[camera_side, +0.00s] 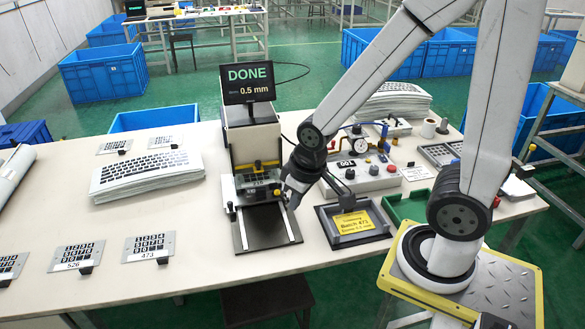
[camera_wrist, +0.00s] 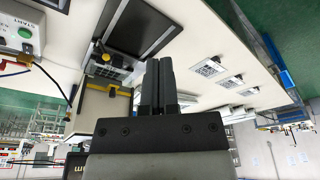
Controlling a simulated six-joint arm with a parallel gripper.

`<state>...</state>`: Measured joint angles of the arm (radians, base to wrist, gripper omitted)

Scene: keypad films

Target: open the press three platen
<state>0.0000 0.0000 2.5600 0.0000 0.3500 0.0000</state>
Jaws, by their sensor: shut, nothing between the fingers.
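The press (camera_side: 255,140) stands mid-table, with a screen (camera_side: 248,84) on top reading "DONE" and "0.5 mm". I see no press number on it. The platen area (camera_side: 257,188), a dark block with yellow parts, sits low at the press's front. I cannot tell how far the platen is raised. My gripper (camera_side: 291,200) is at the right of this front part, fingers shut and empty. In the wrist view my gripper (camera_wrist: 158,84) is beside the press front (camera_wrist: 108,66); whether it touches is unclear.
A control box (camera_side: 360,178) with buttons and a gauge stands right of the press. A black tray (camera_side: 326,236) holds a yellow card (camera_side: 353,222) reading "Batch 473". Keypad plates (camera_side: 149,247) and a sheet stack (camera_side: 147,177) lie left.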

